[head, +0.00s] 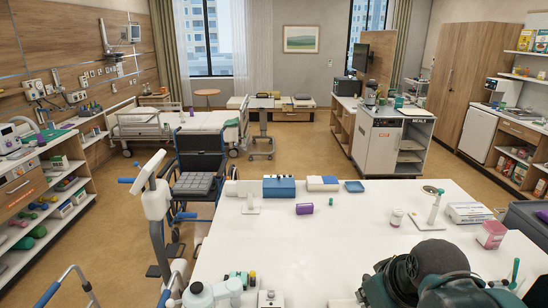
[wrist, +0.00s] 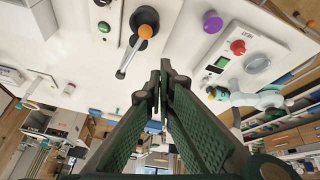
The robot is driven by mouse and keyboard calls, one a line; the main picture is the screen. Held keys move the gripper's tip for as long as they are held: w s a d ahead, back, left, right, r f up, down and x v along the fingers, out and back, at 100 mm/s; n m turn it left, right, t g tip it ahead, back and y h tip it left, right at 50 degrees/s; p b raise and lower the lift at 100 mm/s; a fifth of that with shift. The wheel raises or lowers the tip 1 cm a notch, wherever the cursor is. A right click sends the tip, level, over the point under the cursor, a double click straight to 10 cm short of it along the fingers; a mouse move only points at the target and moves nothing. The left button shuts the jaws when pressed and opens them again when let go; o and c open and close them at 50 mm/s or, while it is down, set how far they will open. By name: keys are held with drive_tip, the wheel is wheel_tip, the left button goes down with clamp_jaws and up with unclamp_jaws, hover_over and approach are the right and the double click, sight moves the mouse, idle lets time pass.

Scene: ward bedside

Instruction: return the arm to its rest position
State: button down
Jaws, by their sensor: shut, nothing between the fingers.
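My gripper (wrist: 159,82) shows in the wrist view with its two dark green, ribbed fingers brought together at the tips. Nothing is held between them. In the head view, dark green and black rounded parts of my arm (head: 430,275) fill the lower right, over the near edge of the white table (head: 310,235). I cannot make out the fingertips in that view. In the wrist view, the fingers point toward a white surface with a lever with an orange knob (wrist: 145,31) and a panel with a red button (wrist: 238,47); I cannot tell the gap to them.
The table's middle is mostly clear.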

drive_tip(key=shift+s+a+r+m+t+h+b, duration=0.15)
drive_tip(key=shift+s+m+t+b, duration=0.25)
drive_tip(key=shift+m, duration=0.5)
drive_tip(key=shift+s+d+f+m+t+h+b, duration=0.15)
drive_tip(key=shift+m+t+b, duration=0.3)
drive_tip(key=shift+m, duration=0.45)
